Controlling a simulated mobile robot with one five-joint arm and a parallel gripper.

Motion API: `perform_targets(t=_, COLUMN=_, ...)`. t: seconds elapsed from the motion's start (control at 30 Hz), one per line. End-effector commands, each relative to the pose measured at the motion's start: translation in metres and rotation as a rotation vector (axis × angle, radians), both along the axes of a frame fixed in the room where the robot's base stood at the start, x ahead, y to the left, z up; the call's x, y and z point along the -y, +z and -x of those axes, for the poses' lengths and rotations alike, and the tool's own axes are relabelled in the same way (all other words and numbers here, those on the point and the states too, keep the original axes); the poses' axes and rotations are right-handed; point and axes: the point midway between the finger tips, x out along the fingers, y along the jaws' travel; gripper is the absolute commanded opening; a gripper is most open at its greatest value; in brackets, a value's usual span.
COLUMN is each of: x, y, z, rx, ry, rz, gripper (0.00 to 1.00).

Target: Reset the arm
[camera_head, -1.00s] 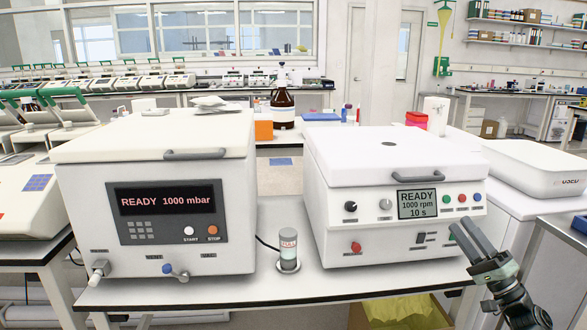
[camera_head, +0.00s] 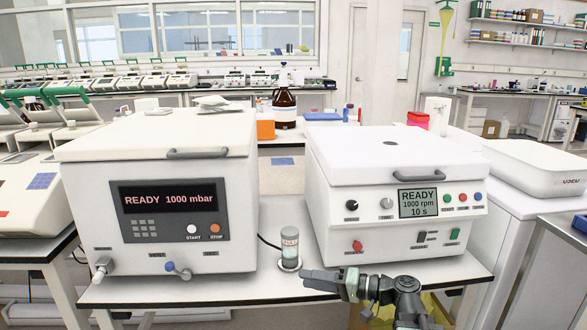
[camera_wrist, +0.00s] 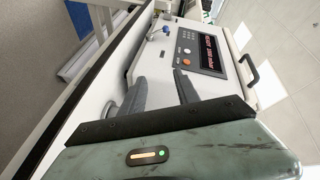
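My gripper (camera_head: 320,280) is low in front of the right-hand machine, with its fingers pointing left. The wrist view shows the two dark fingers (camera_wrist: 161,92) apart with nothing between them, so it is open. A small clear vial (camera_head: 290,243) with a label stands upright on a round base at the bench front, between the two machines. My fingertips are close to it, to its lower right, and do not appear to hold it.
A white box machine (camera_head: 150,240) reading READY 1000 mbar stands at left; its panel (camera_wrist: 199,54) is ahead in the wrist view. A second machine (camera_head: 335,220) reading READY 1000 rpm 10 s stands at right. Both lids are closed. A brown bottle (camera_head: 284,108) stands behind.

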Motion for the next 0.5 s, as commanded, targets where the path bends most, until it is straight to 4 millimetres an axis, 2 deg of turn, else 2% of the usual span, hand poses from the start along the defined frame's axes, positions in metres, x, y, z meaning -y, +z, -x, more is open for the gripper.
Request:
perform_targets(t=0.03, x=-0.025, y=-0.034, z=0.012, rx=-0.051, ry=0.059, rz=0.138, gripper=0.38)
perform_targets(t=0.07, x=-0.034, y=-0.057, z=0.020, rx=-0.086, ry=0.087, rz=0.231, gripper=0.38)
perform_targets(t=0.1, x=-0.039, y=-0.085, z=0.029, rx=-0.128, ry=0.117, rz=0.352, gripper=0.38)
perform_targets(t=0.17, x=-0.036, y=-0.120, z=0.041, rx=-0.186, ry=0.143, rz=0.523, gripper=0.38)
perform_targets(t=0.2, x=-0.029, y=-0.140, z=0.047, rx=-0.221, ry=0.151, rz=0.627, gripper=0.38)
perform_targets(t=0.3, x=0.000, y=-0.175, z=0.058, rx=-0.296, ry=0.143, rz=0.852, gripper=0.38)
perform_targets(t=0.4, x=0.039, y=-0.197, z=0.065, rx=-0.368, ry=0.105, rz=1.037, gripper=0.38)
perform_targets(t=0.5, x=0.080, y=-0.208, z=0.070, rx=-0.436, ry=0.048, rz=1.199, gripper=0.38)
